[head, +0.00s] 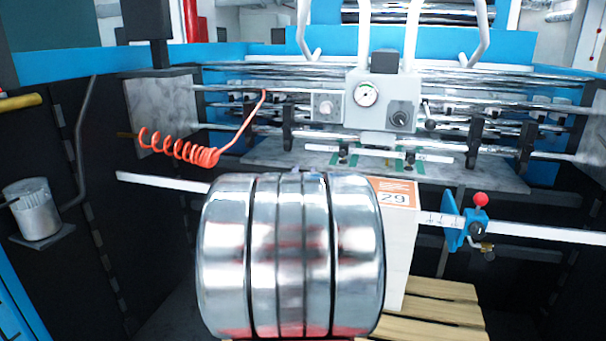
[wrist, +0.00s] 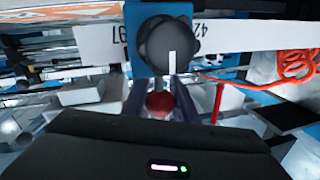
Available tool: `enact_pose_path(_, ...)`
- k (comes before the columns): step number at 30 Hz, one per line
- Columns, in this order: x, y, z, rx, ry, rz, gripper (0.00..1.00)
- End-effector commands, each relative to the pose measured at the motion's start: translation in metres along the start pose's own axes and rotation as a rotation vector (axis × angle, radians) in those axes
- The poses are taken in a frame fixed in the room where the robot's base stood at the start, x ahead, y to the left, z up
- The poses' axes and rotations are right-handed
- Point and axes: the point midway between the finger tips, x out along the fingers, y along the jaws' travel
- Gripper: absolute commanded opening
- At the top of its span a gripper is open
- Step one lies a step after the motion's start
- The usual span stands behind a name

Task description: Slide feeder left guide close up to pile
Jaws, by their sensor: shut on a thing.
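The left guide (wrist: 133,25) shows in the wrist view as a blue plate with a round black knob beside it on a white ruler bar (wrist: 235,38). Its red ball knob (wrist: 158,105) is between the dark fingers of my gripper (wrist: 160,100), which is shut on it. In the head view the left guide and my gripper are hidden behind my arm. The pile (head: 402,262) is a white stack with an orange label, its left part hidden. The gap between guide and pile cannot be seen.
The right guide (head: 453,234), blue with a red ball, stands on the bar to the right of the pile. The pile is on a wooden pallet (head: 445,300). A coiled orange hose (head: 180,150) hangs left of the gauge box (head: 375,103). Metal rods cross behind.

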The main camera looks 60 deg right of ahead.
Motion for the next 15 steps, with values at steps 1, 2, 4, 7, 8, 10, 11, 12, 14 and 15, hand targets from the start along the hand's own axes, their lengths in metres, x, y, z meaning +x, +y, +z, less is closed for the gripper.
enact_pose_path(1, -0.0003, 0.0011, -0.0003, 0.001, 0.000, 0.000, 0.00)
enact_pose_path(2, -0.0003, 0.0015, -0.0003, 0.001, 0.000, 0.000, 0.00)
enact_pose_path(4, -0.0002, 0.0024, -0.0005, 0.001, 0.000, 0.002, 0.00)
enact_pose_path(7, -0.0002, 0.0043, -0.0008, 0.001, 0.000, 0.004, 0.00)
enact_pose_path(8, -0.0002, 0.0048, -0.0008, 0.000, 0.001, 0.005, 0.00)
enact_pose_path(10, -0.0002, 0.0059, -0.0010, 0.000, 0.001, 0.007, 0.28)
enact_pose_path(11, -0.0002, 0.0063, -0.0010, 0.000, 0.001, 0.007, 0.30)
enact_pose_path(12, -0.0002, 0.0066, -0.0012, 0.000, 0.001, 0.008, 0.33)
enact_pose_path(14, -0.0001, 0.0070, -0.0013, 0.000, 0.001, 0.009, 0.37)
enact_pose_path(15, 0.0000, 0.0072, -0.0014, 0.000, 0.001, 0.009, 0.40)
